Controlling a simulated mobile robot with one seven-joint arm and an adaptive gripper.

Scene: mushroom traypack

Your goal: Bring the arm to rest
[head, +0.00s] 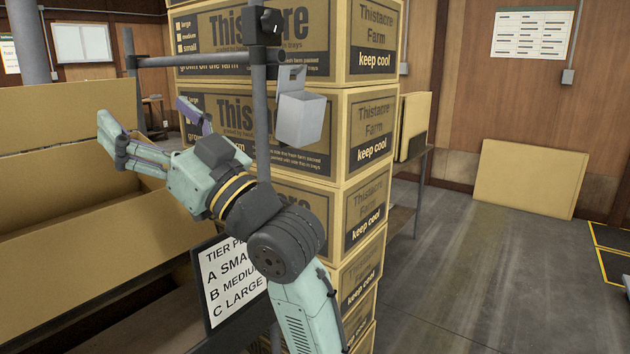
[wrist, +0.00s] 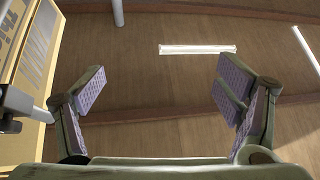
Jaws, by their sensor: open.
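My gripper (head: 163,130) is raised at the left of the head view, with its two fingers spread wide. It is open and nothing is between the fingers. My arm rises from the bottom of the head view in front of a tall stack of Thistacre Farm boxes (head: 362,220). The gripper is left of the stack's front, near the cardboard box walls at the left. I cannot tell whether it touches anything.
A grey pole frame (head: 261,110) with a hanging light box (head: 300,118) stands close behind my arm. A tier sign (head: 222,285) is partly hidden by the arm. Open cardboard boxes (head: 60,120) fill the left. The floor at right (head: 450,270) is clear, with a cardboard sheet (head: 530,178) against the wall.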

